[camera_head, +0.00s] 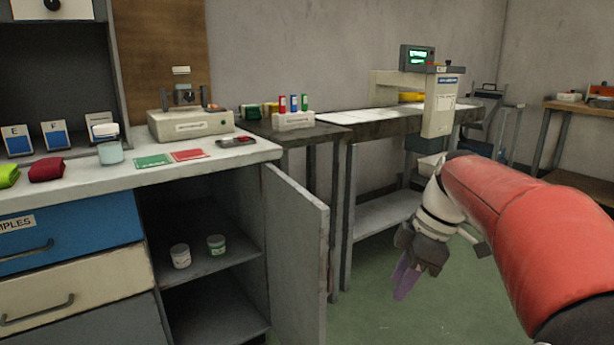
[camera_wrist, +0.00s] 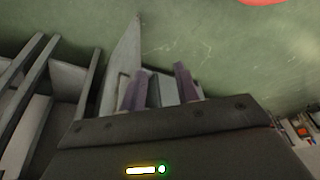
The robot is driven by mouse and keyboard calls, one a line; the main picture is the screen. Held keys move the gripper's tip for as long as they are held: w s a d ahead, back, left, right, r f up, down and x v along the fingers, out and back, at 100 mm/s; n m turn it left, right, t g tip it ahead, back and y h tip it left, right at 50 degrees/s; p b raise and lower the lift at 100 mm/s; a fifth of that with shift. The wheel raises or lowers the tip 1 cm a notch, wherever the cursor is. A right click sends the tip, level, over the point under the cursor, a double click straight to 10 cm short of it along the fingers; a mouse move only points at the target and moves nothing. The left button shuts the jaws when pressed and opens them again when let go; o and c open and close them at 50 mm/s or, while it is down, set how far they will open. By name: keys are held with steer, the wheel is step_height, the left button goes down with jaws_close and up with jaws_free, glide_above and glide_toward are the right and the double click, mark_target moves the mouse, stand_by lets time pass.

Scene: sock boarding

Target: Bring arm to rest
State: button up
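My red arm (camera_head: 530,215) reaches in from the right side of the head view. My gripper (camera_head: 404,283) hangs at its end, pointing down over the green floor, in front of the dark bench and right of the open cabinet door. In the wrist view the two purple fingers of my gripper (camera_wrist: 159,74) stand apart, with no held object clearly seen between them. The gripper appears clear of the furniture.
An open cabinet door (camera_head: 295,245) stands left of my gripper; two jars (camera_head: 180,255) sit inside the cabinet. A dark bench (camera_head: 385,122) stands behind. Green floor (camera_head: 375,310) below is clear.

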steer(key=s+a+m+t+h+p, duration=0.1)
steer(key=s+m+t+h+p, duration=0.2)
steer(key=s+m, duration=1.2)
steer(key=s+t+p, duration=0.2)
steer(key=p, duration=0.1)
steer(key=shift+s+a+f+m+h, duration=0.15)
steer(key=shift+s+f+m+h, duration=0.05)
steer(key=shift+s+m+h, duration=0.2)
